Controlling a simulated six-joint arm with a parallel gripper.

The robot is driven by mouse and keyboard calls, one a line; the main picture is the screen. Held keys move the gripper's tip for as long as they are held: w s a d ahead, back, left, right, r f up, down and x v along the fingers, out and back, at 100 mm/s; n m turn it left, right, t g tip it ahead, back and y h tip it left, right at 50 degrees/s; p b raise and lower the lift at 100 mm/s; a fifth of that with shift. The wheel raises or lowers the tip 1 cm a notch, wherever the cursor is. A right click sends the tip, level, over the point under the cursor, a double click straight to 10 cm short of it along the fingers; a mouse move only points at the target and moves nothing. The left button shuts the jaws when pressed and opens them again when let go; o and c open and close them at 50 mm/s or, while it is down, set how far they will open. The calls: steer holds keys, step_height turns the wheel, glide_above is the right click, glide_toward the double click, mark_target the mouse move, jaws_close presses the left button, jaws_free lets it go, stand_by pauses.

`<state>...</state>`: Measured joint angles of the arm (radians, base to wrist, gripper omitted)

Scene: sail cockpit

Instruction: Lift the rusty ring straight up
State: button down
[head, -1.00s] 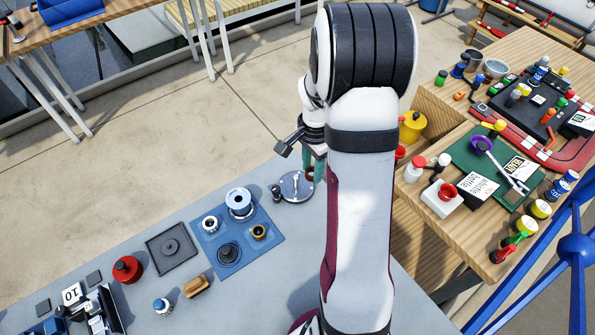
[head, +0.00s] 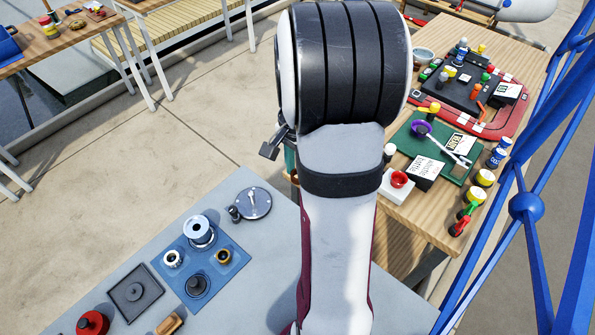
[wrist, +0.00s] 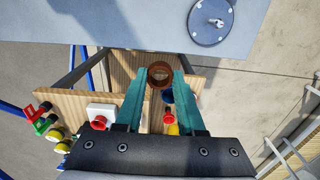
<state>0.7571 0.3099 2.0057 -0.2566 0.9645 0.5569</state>
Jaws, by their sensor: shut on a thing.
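The rusty ring (wrist: 159,75) is a brown, open ring. In the wrist view it sits between the tips of my gripper's two teal fingers (wrist: 159,79), which are shut on it from both sides. Its near side and opening show, and it appears held clear of any surface.
A grey bench holds a round metal plate with a knob (head: 253,203), a blue mat (head: 233,262) with several round parts, and a dark square tray (head: 118,305). A cluttered wooden table (head: 400,225) stands to the right. Blue tubing (head: 480,265) rises at far right.

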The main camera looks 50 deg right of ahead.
steer(key=shift+r, duration=1.8)
steer(key=shift+s, duration=0.1)
